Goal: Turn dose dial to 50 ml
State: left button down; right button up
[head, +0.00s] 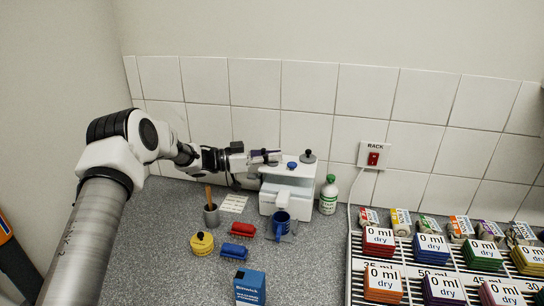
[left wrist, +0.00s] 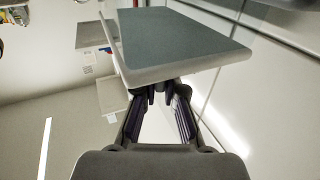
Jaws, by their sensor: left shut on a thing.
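The white dispenser (head: 287,186) stands against the tiled wall, with a blue round part (head: 292,165) and a black knob (head: 308,156) on top. My left gripper (head: 272,156) reaches in from the left to the upper left of the dispenser. Its fingers are shut on a small dark part, which I take to be the dose dial; the fingers mostly hide it. In the left wrist view the fingertips (left wrist: 160,92) meet close under the edge of a pale grey-topped body (left wrist: 185,48). No dial marking is readable. My right gripper is out of view.
A blue mug (head: 281,221) stands at the dispenser's front. A green-capped bottle (head: 328,196) is close on its right. A rack (head: 412,287) of labelled boxes fills the right.

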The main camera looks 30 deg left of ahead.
pick_arm(q)
jog(key=shift+f+m+g+h, duration=0.1)
jog(key=shift+m+g+h, duration=0.2)
jog(key=shift+g, duration=0.1)
jog(key=c, duration=1.3)
grip_release()
jog(key=shift+w+d, duration=0.1)
jog(key=shift+d, duration=0.05)
jog(key=shift+o, duration=0.2)
jog(key=v, duration=1.2)
